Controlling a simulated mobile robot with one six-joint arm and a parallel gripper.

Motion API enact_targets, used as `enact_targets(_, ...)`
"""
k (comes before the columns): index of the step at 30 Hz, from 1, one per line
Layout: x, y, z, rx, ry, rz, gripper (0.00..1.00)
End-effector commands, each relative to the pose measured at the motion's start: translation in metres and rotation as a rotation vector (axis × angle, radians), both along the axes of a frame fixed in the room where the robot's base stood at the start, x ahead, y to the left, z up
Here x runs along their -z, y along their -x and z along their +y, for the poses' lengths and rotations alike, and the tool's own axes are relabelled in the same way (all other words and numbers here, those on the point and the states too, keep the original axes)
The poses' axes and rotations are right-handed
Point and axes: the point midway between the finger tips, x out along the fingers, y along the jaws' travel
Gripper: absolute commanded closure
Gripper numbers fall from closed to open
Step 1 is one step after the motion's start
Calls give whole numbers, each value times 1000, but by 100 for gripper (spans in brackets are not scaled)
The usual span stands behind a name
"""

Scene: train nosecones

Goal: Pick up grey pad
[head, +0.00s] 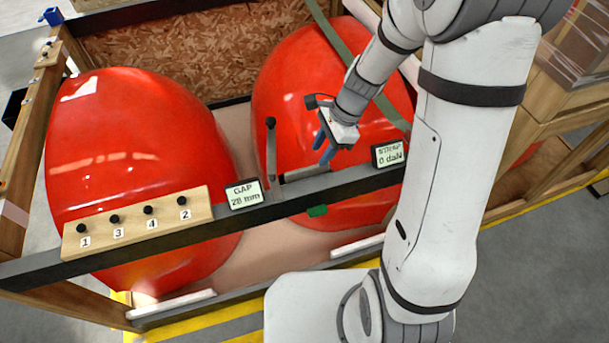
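My gripper (322,155) has two blue fingers and hangs in front of the right red nosecone (285,85), just above the dark front beam. The fingers look parted, with nothing visible between them. A flat grey piece (304,174) lies along the beam just below and left of the fingertips, apart from them as far as I can tell. It may be the grey pad, but it is too small to be sure.
A left red nosecone (120,150) fills the crate's other side. The beam (335,191) carries a GAP display (244,194), a STRAP display (388,154) and a wooden knob board (140,222). An upright lever (271,150) stands left of my gripper. A green strap (345,50) crosses the right nosecone.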

Motion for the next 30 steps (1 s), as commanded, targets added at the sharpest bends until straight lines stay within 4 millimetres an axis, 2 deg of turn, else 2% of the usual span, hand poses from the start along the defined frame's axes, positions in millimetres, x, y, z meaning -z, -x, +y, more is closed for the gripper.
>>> enact_targets(9,36,7,25,-12,1,6,64)
enact_targets(14,54,8,32,-13,2,3,64)
enact_targets(30,59,8,34,-14,1,0,64)
